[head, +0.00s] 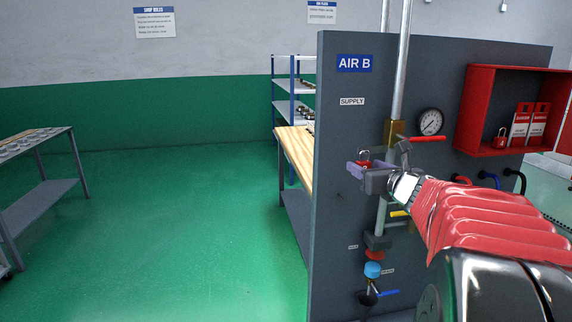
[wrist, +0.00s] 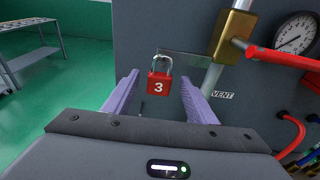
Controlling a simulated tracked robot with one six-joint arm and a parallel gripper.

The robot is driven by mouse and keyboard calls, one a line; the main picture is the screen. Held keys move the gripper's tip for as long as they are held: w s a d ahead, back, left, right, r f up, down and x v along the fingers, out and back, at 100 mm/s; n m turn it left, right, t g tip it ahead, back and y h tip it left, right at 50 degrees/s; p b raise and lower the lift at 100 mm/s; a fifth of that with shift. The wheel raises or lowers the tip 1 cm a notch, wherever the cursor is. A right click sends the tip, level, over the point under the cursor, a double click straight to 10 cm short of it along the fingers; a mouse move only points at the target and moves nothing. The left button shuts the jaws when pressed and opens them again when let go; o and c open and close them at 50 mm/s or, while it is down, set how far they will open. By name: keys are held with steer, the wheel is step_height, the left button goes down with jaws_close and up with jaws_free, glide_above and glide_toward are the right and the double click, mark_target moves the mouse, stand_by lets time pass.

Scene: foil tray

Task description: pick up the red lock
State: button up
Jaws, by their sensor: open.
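A red lock (wrist: 158,85) with a metal shackle and a white "3" is in the wrist view, upright, between the two purple fingers. My gripper (wrist: 159,92) is open, with one finger on each side of the lock and visible gaps to both. I cannot tell what the shackle hangs on. A second red lock (head: 501,138) sits in the red wall box at the right.
The grey panel (head: 345,120) stands close behind the gripper. A brass valve with a red handle (head: 425,139) and a vertical pipe (head: 401,65) are close by on the panel, with a gauge (head: 430,121) beside them. The green floor (head: 190,220) at left is free.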

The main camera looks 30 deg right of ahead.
mark_target(357, 162)
steer(key=shift+w+d, duration=0.1)
steer(key=shift+w, duration=0.4)
steer(key=x, duration=0.5)
steer(key=shift+c, duration=0.4)
steer(key=c, duration=1.1)
